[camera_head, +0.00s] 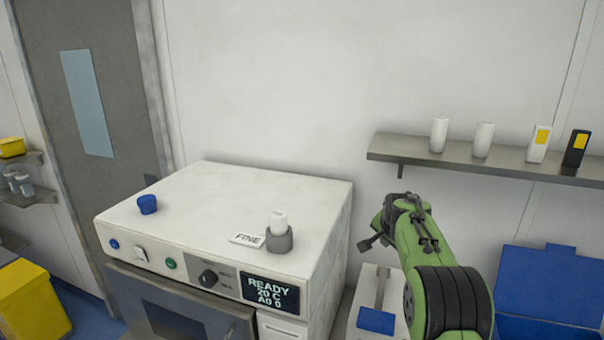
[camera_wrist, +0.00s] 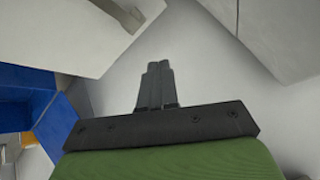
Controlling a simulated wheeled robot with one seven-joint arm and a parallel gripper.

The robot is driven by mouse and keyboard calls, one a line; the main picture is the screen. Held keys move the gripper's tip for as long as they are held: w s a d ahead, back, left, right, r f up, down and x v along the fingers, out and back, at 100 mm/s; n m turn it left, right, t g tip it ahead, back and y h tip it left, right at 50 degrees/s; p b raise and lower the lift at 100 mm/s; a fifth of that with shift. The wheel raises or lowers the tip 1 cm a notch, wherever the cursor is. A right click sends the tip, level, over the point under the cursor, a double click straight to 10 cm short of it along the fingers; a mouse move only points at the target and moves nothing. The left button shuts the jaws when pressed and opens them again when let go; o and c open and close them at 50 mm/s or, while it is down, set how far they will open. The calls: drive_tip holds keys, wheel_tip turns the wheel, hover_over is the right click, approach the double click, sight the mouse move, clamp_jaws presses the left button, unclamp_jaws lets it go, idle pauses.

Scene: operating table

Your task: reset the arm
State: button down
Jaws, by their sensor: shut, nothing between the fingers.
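My green arm rises at the right of the head view, and my gripper (camera_head: 366,243) is held in the air just right of the white machine (camera_head: 210,200). In the wrist view the dark fingers of my gripper (camera_wrist: 158,66) are together with nothing between them. My gripper appears apart from everything around it.
On the machine stand a blue cap (camera_head: 147,204), a grey holder (camera_head: 279,240) with a white vial and a "FINE" label (camera_head: 247,239). A wall shelf (camera_head: 470,163) with several containers is at right. A blue bin (camera_head: 540,328) is below it. Wall space above the machine is clear.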

drive_tip(key=s+a+r+n+y+b, duration=0.1)
drive_tip(key=s+a+r+n+b, duration=0.15)
drive_tip(key=s, duration=0.75)
drive_tip(key=s+a+r+n+b, duration=0.1)
drive_tip(key=s+a+r+n, duration=0.2)
drive_tip(key=s, duration=0.7)
drive_tip(key=s+a+f+n+b, duration=0.1)
drive_tip(key=s+a+f, duration=0.1)
drive_tip(key=s, duration=0.6)
drive_tip(key=s+a+f+n+g+b, duration=0.1)
drive_tip(key=s+f, duration=0.3)
drive_tip(key=s, duration=0.5)
drive_tip(key=s+a+f+n+b, duration=0.1)
drive_tip(key=s+a+f+n, duration=0.1)
drive_tip(key=s, duration=0.6)
drive_tip(key=shift+s+a+f+n+g+y, duration=0.35)
drive_tip(key=shift+f+n, duration=0.2)
drive_tip(key=shift+f, duration=0.4)
drive_tip(key=shift+w, duration=0.1)
